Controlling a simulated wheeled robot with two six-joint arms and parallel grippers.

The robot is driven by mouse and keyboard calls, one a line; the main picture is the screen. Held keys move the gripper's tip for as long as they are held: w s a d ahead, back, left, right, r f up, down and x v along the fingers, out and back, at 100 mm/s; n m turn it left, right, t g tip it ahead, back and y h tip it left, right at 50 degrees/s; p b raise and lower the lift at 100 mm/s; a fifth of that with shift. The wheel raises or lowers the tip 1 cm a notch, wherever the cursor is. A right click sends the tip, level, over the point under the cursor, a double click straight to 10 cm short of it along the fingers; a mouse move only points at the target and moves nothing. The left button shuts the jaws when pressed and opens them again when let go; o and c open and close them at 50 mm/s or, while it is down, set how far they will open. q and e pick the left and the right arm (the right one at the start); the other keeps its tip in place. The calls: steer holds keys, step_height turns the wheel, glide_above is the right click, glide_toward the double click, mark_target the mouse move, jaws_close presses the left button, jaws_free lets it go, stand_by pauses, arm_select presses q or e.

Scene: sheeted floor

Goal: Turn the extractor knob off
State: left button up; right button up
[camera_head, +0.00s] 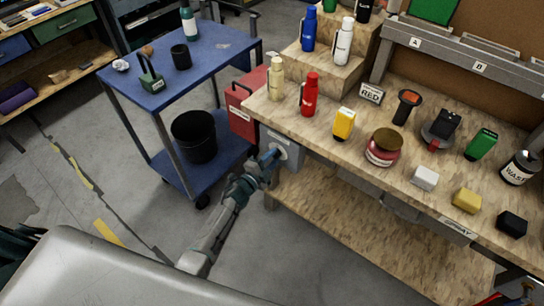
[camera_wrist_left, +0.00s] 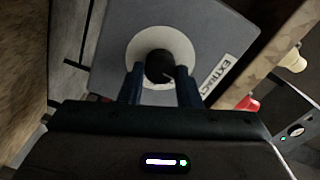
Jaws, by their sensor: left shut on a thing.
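The extractor knob (camera_wrist_left: 160,67) is a dark round knob on a pale round plate. It sits on a grey box (camera_wrist_left: 110,75) with a white label (camera_wrist_left: 220,75) partly reading "EXTRACT". In the head view the grey box (camera_head: 291,150) hangs at the left end of the wooden workbench, under its top. My left gripper (camera_head: 272,156) reaches to the front of this box. In the left wrist view its two blue fingers (camera_wrist_left: 160,78) stand on either side of the knob, shut on it. Which way the knob is turned cannot be told. My right gripper is not in view.
The workbench top (camera_head: 300,122) holds bottles, blocks and tools above the box. A red box (camera_head: 244,108) is close by on the left. A blue cart (camera_head: 215,62) with a black bucket (camera_head: 196,138) stands further left. Grey floor lies open around my left arm.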

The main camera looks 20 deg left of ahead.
arm_select(q)
steer(key=shift+n, duration=0.5)
steer(key=o, duration=1)
steer(key=shift+b+v, duration=0.3)
steer(key=shift+v, duration=5.15)
